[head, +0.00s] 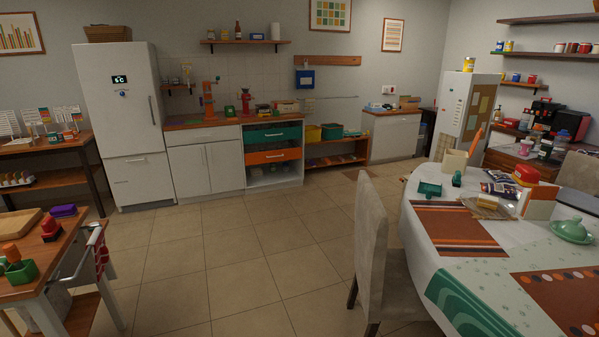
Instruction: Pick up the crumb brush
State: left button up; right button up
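I cannot make out a crumb brush for certain. On the white-clothed table (412,225) at the right lie a small green tray-like piece (430,189) and a smaller dark green piece (457,179) beside it. Both are too small to name surely. On the wooden table at the left, a red-topped item with a dark base (51,229) and an orange-topped item (12,253) at a green box (20,273) also show; I cannot tell what they are. Neither of my grippers is in view.
A grey upholstered chair (371,250) stands against the table's left side. The tiled floor (215,250) in the middle is open. A wooden side table (35,245) is at the left; a white fridge (122,120) and cabinets (205,160) line the back wall.

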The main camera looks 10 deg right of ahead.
aim_at(455, 181)
jog(key=i, duration=5.15)
jog(key=z, duration=2.05)
jog(key=i, duration=1.45)
jog(key=z, duration=3)
